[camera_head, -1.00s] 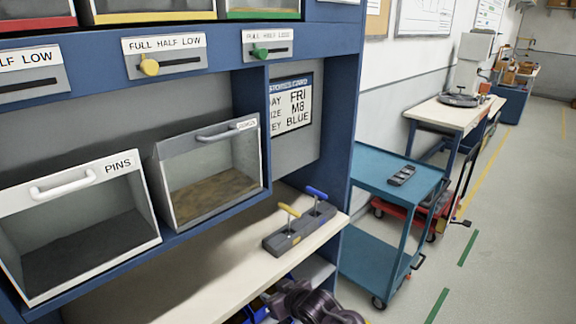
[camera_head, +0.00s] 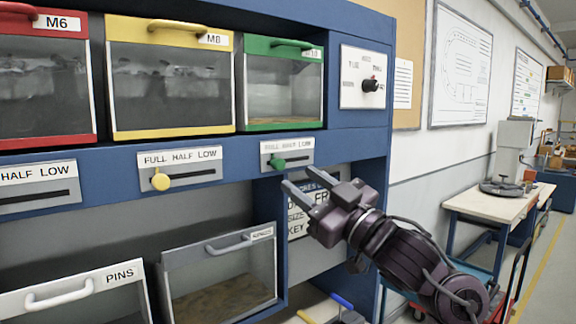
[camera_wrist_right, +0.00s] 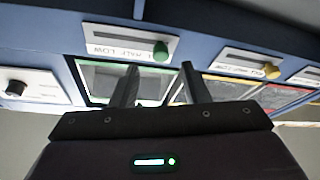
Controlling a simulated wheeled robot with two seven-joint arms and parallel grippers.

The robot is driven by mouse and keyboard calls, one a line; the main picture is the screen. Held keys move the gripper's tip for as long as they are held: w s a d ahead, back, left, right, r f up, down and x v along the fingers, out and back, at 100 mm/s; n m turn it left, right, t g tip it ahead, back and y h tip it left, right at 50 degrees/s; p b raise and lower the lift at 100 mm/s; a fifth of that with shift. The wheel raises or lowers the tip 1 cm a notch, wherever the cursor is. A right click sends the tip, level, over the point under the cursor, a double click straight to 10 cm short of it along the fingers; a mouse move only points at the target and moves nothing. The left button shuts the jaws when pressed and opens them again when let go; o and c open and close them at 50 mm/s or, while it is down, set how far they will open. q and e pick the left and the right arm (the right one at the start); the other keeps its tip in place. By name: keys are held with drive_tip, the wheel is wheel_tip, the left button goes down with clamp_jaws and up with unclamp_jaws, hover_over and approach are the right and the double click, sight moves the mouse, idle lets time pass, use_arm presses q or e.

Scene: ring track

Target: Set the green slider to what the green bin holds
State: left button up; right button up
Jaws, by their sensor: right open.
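The green slider knob (camera_head: 277,162) sits at the left end of its slot, on the FULL side of the white label plate (camera_head: 300,147). It also shows in the right wrist view (camera_wrist_right: 160,50), beyond the fingertips. The green bin (camera_head: 285,126) is directly above the slider; a thin tan layer shows at its bottom, and the rest looks empty. My right gripper (camera_head: 297,176) is open and empty, just right of and below the knob in the head view. In the wrist view its fingertips (camera_wrist_right: 159,68) are spread, with the knob lined up between them. My left gripper is not in view.
The yellow slider knob (camera_head: 160,181) is on its own plate to the left. The yellow bin (camera_head: 170,133) and red bin (camera_head: 45,141) stand beside the green one. A rotary knob (camera_head: 371,85) is right of the bins. Grey lower bins (camera_head: 220,246) sit below.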

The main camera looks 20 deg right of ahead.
sight(283, 167)
drive_tip(key=p+x, duration=0.1)
drive_tip(key=x, duration=0.3)
drive_tip(key=shift+w+a+r+p, duration=0.2)
drive_tip(key=shift+a+p, duration=0.05)
drive_tip(key=shift+p, duration=0.1)
drive_tip(key=shift+w+r, duration=0.1)
drive_tip(key=shift+w, duration=0.35)
drive_tip(key=shift+a, duration=0.15)
clamp_jaws()
